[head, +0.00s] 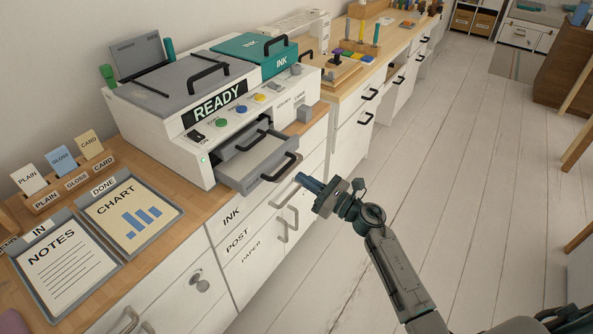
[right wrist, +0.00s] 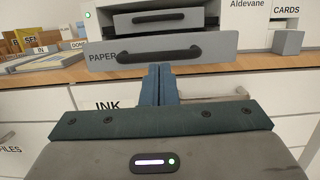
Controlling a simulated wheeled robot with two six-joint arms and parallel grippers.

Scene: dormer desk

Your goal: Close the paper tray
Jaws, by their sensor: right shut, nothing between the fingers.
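The paper tray (head: 258,182) is a grey drawer low in the front of the white printer (head: 165,139). It is pulled out and looks empty inside. In the right wrist view its front (right wrist: 215,48) reads PAPER and bears a dark bar handle (right wrist: 160,53). My right gripper (head: 304,179) is shut and empty, just in front of the tray. In the right wrist view its fingertips (right wrist: 159,72) point at the tray front, near the handle's lower edge; I cannot tell whether they touch. My left gripper is not in view.
A second, smaller grey tray (right wrist: 158,19) with its own handle sits above the paper tray. A grey block (right wrist: 288,42) stands right of it on the wooden counter. Drawers with handles (head: 286,228) lie below. The floor (head: 455,150) to the right is clear.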

